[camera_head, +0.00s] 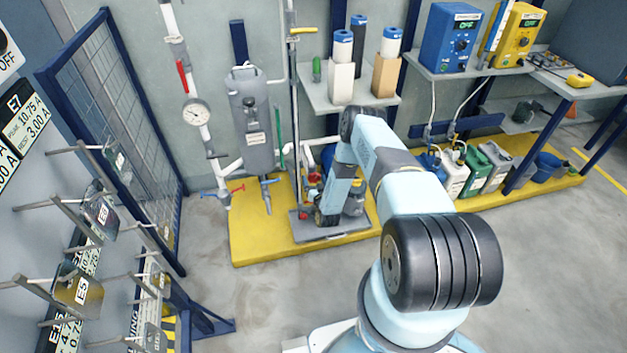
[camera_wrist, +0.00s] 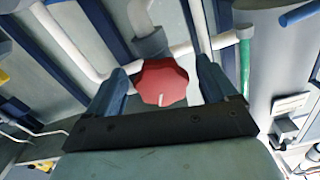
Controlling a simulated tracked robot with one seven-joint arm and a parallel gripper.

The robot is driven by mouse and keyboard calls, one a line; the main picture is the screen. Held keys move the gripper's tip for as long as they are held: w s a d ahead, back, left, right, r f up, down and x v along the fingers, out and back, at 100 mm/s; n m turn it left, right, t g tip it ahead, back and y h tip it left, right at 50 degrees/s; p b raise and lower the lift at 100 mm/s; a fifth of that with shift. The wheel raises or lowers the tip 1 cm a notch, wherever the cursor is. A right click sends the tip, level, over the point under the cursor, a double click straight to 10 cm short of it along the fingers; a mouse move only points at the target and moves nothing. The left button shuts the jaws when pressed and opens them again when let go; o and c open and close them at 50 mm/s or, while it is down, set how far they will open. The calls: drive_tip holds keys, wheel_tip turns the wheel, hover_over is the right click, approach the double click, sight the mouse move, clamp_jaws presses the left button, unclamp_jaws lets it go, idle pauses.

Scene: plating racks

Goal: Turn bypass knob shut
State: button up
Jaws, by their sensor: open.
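The red lobed knob (camera_wrist: 162,84) sits in the middle of the wrist view, on a grey fitting (camera_wrist: 152,45) of the white pipework. My gripper (camera_wrist: 163,68) is open, with one blue finger on the left of the knob and one on the right. A gap shows on the right side; on the left, I cannot tell whether finger and knob touch. In the head view my arm reaches down to the pipework, where small red parts (camera_head: 313,179) show beside it. The fingers are not clear there.
A grey tank (camera_head: 250,130) and a pressure gauge (camera_head: 196,112) stand left of my arm. A shelf (camera_head: 345,102) with filter cartridges is behind it. A yellow platform (camera_head: 250,245) lies below. A hanging rack (camera_head: 75,210) stands at left. Grey floor is open at lower right.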

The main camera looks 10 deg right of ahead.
drive_tip(key=shift+w, duration=0.5)
drive_tip(key=c, duration=1)
drive_tip(key=shift+o, duration=0.2)
drive_tip(key=n, duration=0.5)
drive_tip(key=shift+d+n, duration=0.1)
drive_tip(key=shift+n, duration=0.2)
drive_tip(key=o, duration=1)
drive_tip(key=shift+c, duration=0.2)
drive_tip(key=s, duration=1.3)
drive_tip(key=shift+s, duration=0.4)
drive_tip(key=shift+f, duration=0.1)
